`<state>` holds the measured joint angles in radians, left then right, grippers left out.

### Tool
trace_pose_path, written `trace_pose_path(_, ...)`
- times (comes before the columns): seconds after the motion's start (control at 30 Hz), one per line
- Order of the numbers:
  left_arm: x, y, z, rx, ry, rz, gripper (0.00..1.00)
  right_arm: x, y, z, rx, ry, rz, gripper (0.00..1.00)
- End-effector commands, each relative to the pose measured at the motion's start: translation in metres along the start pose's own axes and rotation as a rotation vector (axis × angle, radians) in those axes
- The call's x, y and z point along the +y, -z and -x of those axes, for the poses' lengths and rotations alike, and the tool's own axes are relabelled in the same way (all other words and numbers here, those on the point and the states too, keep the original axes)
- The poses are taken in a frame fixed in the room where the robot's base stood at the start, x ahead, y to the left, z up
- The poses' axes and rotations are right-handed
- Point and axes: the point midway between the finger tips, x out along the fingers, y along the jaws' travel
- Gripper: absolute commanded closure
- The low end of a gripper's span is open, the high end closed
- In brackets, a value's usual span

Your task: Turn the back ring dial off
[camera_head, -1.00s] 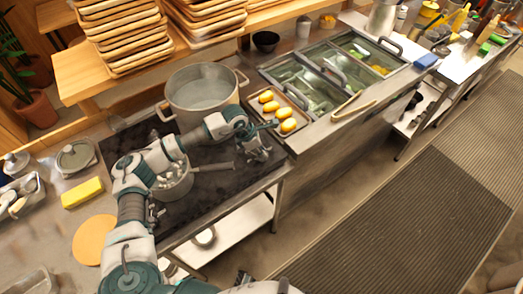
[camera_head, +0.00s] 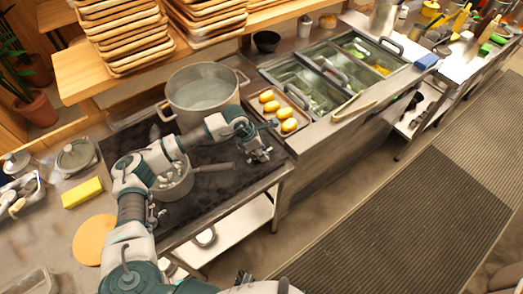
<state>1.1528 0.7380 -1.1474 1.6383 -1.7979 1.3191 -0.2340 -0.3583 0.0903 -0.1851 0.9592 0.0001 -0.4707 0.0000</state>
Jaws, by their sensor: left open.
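The black cooktop (camera_head: 210,205) has a large pot (camera_head: 203,98) at the back and a smaller saucepan (camera_head: 176,183) with a handle nearer the front. My left arm reaches across the cooktop. My left gripper (camera_head: 264,156) is open and empty over its right end, below the tray of yellow items. Small knob-like parts (camera_head: 154,215) show at the cooktop's front left edge, partly hidden by my arm. I cannot tell which is the back ring dial or how it is set. My right gripper is not in view.
A tray (camera_head: 298,132) of yellow items lies just beyond the gripper. Food bins (camera_head: 300,77) and tongs (camera_head: 354,104) are to the right. A yellow sponge (camera_head: 82,193) and a round board (camera_head: 92,239) lie left. Floor in front is clear.

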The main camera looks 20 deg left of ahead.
Motion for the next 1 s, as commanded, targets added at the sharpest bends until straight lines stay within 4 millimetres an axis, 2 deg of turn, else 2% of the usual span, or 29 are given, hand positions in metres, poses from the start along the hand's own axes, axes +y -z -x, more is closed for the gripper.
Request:
trace_pose_path(0.17,0.001,0.000,0.015,-0.002,-0.003,-0.001,0.58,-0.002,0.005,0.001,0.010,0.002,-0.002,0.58)
trace_pose_path(0.5,0.002,0.001,0.088,-0.002,-0.003,0.001,0.58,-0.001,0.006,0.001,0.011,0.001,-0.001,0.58)
trace_pose_path(0.6,0.003,0.000,0.103,-0.001,-0.001,0.001,0.58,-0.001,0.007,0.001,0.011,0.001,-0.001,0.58)
trace_pose_path(0.77,0.003,0.001,0.116,0.000,0.001,0.002,0.58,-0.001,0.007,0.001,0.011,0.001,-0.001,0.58)
trace_pose_path(1.0,0.002,0.001,0.118,0.000,0.002,0.001,0.58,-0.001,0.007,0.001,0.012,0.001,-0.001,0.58)
